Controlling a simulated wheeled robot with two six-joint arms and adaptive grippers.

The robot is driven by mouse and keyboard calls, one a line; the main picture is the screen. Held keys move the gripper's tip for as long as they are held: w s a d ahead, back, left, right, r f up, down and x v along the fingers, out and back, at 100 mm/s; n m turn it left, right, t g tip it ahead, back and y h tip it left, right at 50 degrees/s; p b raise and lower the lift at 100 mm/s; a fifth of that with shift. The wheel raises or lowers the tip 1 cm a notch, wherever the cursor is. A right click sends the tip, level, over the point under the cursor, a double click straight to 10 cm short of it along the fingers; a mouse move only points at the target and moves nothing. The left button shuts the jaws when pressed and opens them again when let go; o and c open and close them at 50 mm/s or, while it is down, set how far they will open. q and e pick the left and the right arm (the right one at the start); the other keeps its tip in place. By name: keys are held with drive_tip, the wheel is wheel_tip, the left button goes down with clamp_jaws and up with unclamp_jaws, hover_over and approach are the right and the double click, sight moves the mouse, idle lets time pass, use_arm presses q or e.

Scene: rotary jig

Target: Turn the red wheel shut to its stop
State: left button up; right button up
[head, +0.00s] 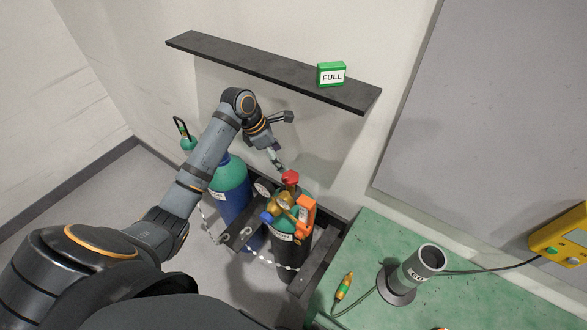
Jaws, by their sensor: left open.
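The red wheel (290,177) sits on top of a dark gas cylinder with a green shoulder (294,226), above a brass valve body (283,202). My left gripper (285,143) is open, its two fingers spread wide, above and slightly left of the red wheel. Its lower finger is close to the wheel; I cannot tell whether they touch. Nothing shows between the fingers. The left arm comes in from the lower left. My right gripper is not in view.
An orange part (306,214) and a blue knob (266,217) are beside the valve. A blue cylinder (234,205) stands left. A black shelf (260,68) holds a green FULL sign (331,75). The green bench (375,240) bears a grey tube (420,262).

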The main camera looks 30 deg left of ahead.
sight(291, 176)
use_arm(q)
drive_tip(key=d+f, duration=0.1)
drive_tip(key=f+p, duration=0.1)
drive_tip(key=f, duration=0.1)
drive_tip(key=d+f, duration=0.1)
drive_tip(key=f, duration=0.1)
drive_tip(key=shift+d+f+p, duration=0.25)
drive_tip(key=shift+d+p, duration=0.05)
drive_tip(key=f, duration=0.1)
drive_tip(key=w+f, duration=0.1)
drive_tip(key=shift+w+d+f, duration=0.2)
drive_tip(key=shift+f, duration=0.15)
drive_tip(key=shift+s, duration=0.2)
drive_tip(key=c, duration=1.2)
drive_tip(key=shift+o, duration=0.2)
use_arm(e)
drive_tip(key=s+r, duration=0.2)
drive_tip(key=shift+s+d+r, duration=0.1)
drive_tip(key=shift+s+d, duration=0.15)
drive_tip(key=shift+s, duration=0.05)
